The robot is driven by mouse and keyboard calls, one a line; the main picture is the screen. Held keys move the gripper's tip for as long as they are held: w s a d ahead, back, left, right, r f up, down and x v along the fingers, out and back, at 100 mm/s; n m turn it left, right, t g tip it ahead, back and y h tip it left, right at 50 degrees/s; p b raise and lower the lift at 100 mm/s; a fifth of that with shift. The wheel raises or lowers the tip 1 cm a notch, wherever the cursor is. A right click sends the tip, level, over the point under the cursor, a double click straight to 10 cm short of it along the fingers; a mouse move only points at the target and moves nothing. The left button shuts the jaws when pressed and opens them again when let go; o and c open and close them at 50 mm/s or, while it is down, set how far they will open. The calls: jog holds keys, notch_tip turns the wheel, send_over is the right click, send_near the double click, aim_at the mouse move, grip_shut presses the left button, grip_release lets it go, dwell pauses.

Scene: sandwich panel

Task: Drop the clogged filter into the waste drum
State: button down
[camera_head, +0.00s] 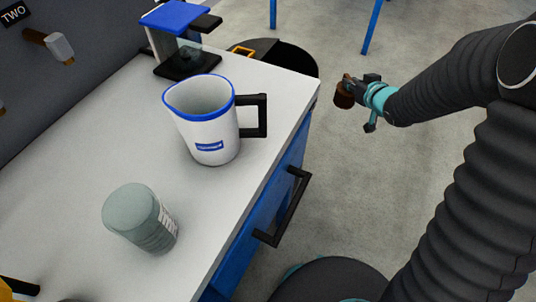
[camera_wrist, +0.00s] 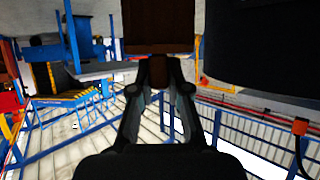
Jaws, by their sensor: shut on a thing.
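My gripper (camera_head: 354,89) is right of the white counter, over open floor, in the head view. It is shut on a small brown cylinder, which I take as the clogged filter (camera_head: 343,97). In the wrist view, the brown filter (camera_wrist: 158,28) sits at the top centre between the fingertips (camera_wrist: 158,74). A round black drum (camera_head: 297,58) stands behind the counter's far end, left of my gripper. The counter hides part of it. A large dark shape (camera_wrist: 262,42) fills the upper right of the wrist view; I cannot tell whether it is the drum.
A white, blue-rimmed jug (camera_head: 203,120) and a grey-green canister (camera_head: 140,218) stand on the counter (camera_head: 90,170). A blue-topped device (camera_head: 180,40) is at its far end. A black drawer handle (camera_head: 285,210) juts from the counter's side. Blue legs (camera_head: 373,25) stand beyond the drum.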

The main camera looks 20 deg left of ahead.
jog(key=s+a+r+n+g+y+p, duration=0.1)
jog(key=s+a+r+n+g+y, duration=0.15)
jog(key=a+r, duration=0.65)
jog(key=s+a+r+n+g+y+p, duration=0.1)
jog(key=s+a+r+n+g, duration=0.15)
jog(key=a+r, duration=0.6)
jog(key=shift+n, duration=0.3)
jog(key=shift+s+d+f+b, duration=0.1)
jog(key=shift+d+f+b, duration=0.1)
jog(key=shift+f, duration=0.5)
jog(key=shift+s+d+f+b, duration=0.15)
jog(key=shift+d+f, duration=0.1)
jog(key=shift+f, duration=0.45)
jog(key=shift+d+f+b, duration=0.15)
jog(key=shift+d+f, duration=0.05)
jog(key=shift+f, duration=0.5)
jog(key=c, duration=1.1)
grip_release()
jog(key=shift+o, duration=0.2)
jog(key=shift+d, duration=0.1)
jog(key=v, duration=1.1)
jog(key=shift+s+d, duration=0.25)
jog(key=shift+d, duration=0.15)
